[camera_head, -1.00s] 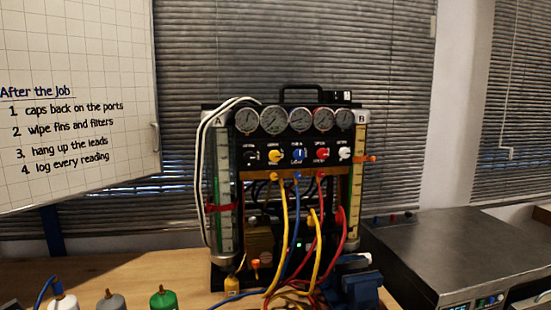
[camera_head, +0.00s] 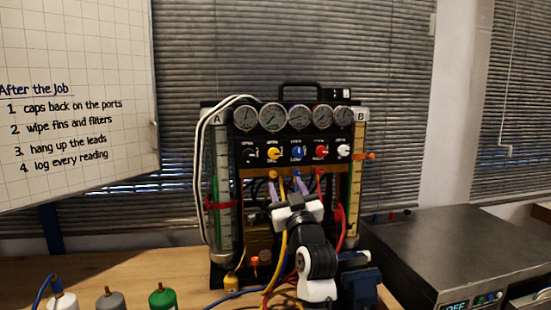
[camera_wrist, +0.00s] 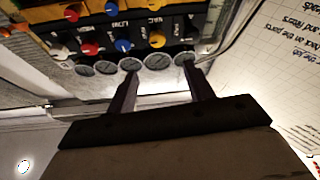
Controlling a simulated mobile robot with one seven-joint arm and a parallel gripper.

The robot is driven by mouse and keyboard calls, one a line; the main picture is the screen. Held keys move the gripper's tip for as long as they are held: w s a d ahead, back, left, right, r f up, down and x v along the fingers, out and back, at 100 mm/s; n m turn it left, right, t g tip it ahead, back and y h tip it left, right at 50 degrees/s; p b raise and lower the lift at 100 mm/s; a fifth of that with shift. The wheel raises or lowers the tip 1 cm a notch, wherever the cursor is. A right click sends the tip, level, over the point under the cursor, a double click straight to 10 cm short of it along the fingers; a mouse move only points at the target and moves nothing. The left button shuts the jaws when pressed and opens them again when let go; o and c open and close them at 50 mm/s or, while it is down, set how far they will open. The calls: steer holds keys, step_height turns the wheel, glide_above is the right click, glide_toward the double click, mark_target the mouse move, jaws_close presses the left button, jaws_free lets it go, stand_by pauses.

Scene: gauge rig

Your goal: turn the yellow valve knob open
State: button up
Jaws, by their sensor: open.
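The yellow valve knob (camera_head: 273,153) sits on the black panel of the gauge rig, left of a blue knob (camera_head: 298,153), in a row under the round gauges. In the upside-down wrist view the yellow knob (camera_wrist: 157,40) shows beyond the fingertips, roughly between their lines. My gripper (camera_head: 292,186) is in front of the rig, its fingers spread below the knob row in the head view. The wrist view shows my gripper (camera_wrist: 160,75) open and empty, apart from the knob. The knob is unobstructed in the head view.
A red knob (camera_head: 321,151) and a white knob (camera_head: 344,151) continue the row. Yellow, blue and red hoses hang below the panel around my arm. Glass columns A (camera_head: 222,180) and B (camera_head: 358,190) flank the panel. Small bottles (camera_head: 162,298) stand at the front left.

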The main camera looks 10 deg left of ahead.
mark_target(275, 155)
steer(key=p+x, duration=0.5)
steer(key=x, duration=0.7)
steer(key=shift+w+d, duration=0.15)
steer(key=shift+x, duration=0.8)
steer(key=shift+w+f, duration=0.1)
steer(key=shift+f, duration=0.05)
steer(key=shift+c, duration=0.4)
steer(key=c, duration=0.9)
